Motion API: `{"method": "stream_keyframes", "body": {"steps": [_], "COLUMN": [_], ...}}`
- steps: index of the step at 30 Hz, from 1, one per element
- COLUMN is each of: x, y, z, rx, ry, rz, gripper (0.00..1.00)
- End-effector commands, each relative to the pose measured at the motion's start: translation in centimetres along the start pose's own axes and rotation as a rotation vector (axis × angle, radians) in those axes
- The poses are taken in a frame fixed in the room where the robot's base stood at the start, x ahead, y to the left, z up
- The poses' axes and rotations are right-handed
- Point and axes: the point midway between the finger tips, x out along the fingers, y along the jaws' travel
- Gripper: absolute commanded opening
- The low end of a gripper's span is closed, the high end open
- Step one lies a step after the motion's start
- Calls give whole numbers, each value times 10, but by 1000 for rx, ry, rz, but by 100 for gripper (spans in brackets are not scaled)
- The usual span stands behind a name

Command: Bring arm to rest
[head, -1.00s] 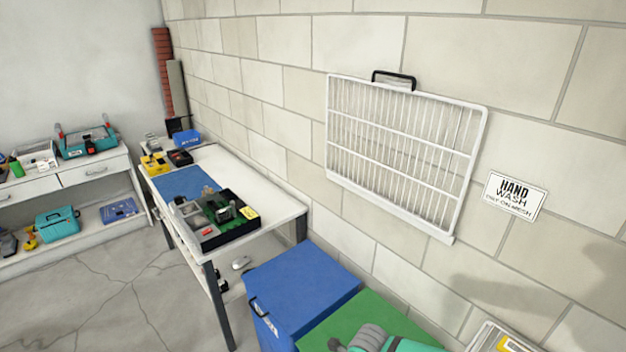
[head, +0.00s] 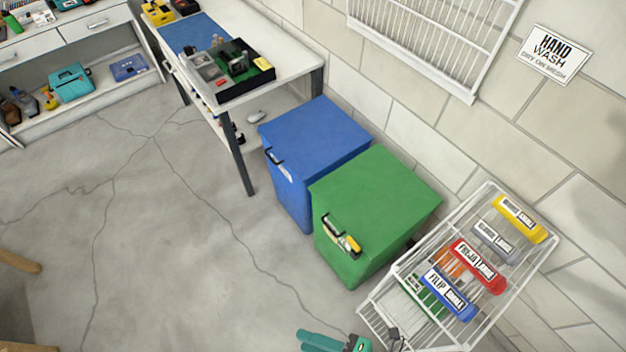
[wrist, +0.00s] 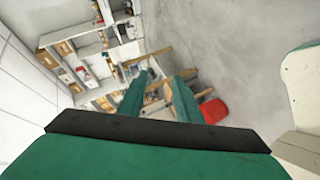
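My gripper (wrist: 160,80) shows in the wrist view as two teal fingers standing apart with nothing between them. It points toward distant shelving and bare floor, and touches nothing there. In the head view a teal part of my gripper (head: 335,342) shows at the bottom edge, over the floor and left of the white wire rack. The rest of my arm is out of the head view.
A green bin (head: 375,205) and a blue bin (head: 315,140) stand along the wall. A white wire rack (head: 375,310) with labelled coloured holders is at right. A workbench (head: 275,60) is beyond. Cracked floor (head: 150,250) at left is open. The wrist view shows a red bucket (wrist: 212,110).

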Motion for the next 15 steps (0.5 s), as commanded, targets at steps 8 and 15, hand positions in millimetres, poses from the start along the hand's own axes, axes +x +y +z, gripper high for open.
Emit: {"method": "stream_keyframes", "body": {"steps": [8, 15], "x": [-1, -7], "y": [34, 58], "z": [-20, -20], "rx": [405, 751], "ry": [-225, -389], "rz": [320, 603], "gripper": [31, 31]}}
